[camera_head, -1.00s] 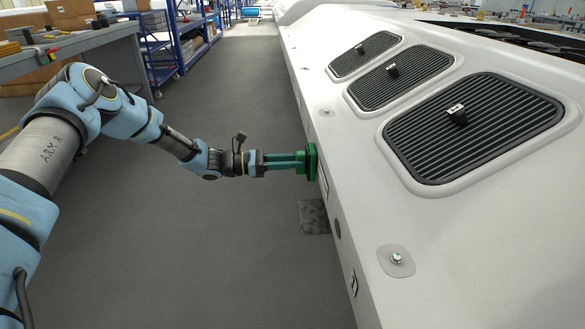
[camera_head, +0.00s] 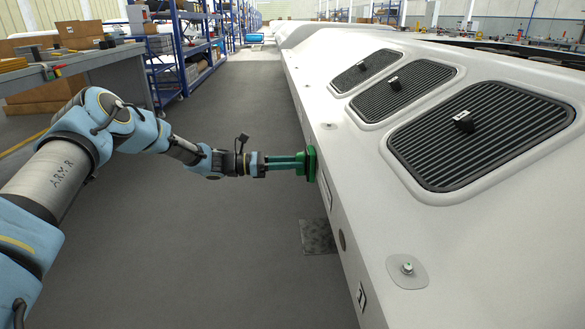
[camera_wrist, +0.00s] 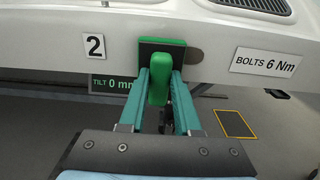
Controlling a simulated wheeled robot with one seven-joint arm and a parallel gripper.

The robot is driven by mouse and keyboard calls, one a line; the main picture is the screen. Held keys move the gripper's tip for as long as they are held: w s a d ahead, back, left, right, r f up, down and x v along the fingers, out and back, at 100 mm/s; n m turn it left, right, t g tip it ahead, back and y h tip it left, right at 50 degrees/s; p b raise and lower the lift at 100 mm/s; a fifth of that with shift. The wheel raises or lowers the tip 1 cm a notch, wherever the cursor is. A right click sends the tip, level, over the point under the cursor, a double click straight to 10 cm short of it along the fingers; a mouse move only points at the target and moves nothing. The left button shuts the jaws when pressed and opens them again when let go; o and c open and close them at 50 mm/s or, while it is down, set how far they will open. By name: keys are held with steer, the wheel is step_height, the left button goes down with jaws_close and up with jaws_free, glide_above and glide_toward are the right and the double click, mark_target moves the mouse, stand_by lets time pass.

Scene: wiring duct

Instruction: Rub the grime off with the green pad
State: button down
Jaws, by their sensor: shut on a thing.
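My gripper (camera_head: 299,163) is shut on the green pad (camera_head: 312,164), in the middle of the head view. In the wrist view, the two teal fingers hold the pad's green handle (camera_wrist: 159,84), and the pad's dark plate faces the white housing (camera_wrist: 222,30). The pad is up against the housing's side or very close to it; I cannot tell if it touches. A brownish dark oval smudge (camera_wrist: 196,55), likely the grime, shows on the housing just right of the pad. The pad may hide part of it.
The long white housing (camera_head: 350,160) with vent grilles fills the right. In the wrist view, a "2" label (camera_wrist: 94,46) and a "BOLTS 6 Nm" label (camera_wrist: 263,62) flank the pad. A workbench (camera_head: 100,65) and blue shelves (camera_head: 190,50) stand left; the floor between is clear.

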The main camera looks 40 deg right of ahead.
mark_target(307, 153)
steer(key=shift+a+r+p, duration=0.1)
steer(key=shift+r+p, duration=1)
steer(key=shift+r, duration=0.85)
steer(key=shift+s+a+p, duration=0.4)
steer(key=shift+s+p, duration=0.1)
steer(key=shift+s, duration=0.1)
steer(key=shift+s+a+p, duration=0.35)
steer(key=shift+s+p, duration=0.1)
steer(key=shift+s, duration=0.15)
steer(key=shift+s+a+p, duration=1.75)
steer(key=shift+s+p, duration=0.05)
steer(key=shift+s, duration=0.25)
steer(key=shift+w+d+f+b, duration=0.15)
steer(key=shift+w+d+b, duration=1)
steer(key=shift+w+b, duration=0.2)
steer(key=shift+w+d+f+b, duration=0.1)
steer(key=shift+w+d+b, duration=1.1)
steer(key=shift+w, duration=0.2)
steer(key=shift+w+d+r+b, duration=0.15)
steer(key=shift+w+d+b, duration=0.15)
steer(key=shift+w, duration=0.2)
steer(key=shift+a, duration=0.1)
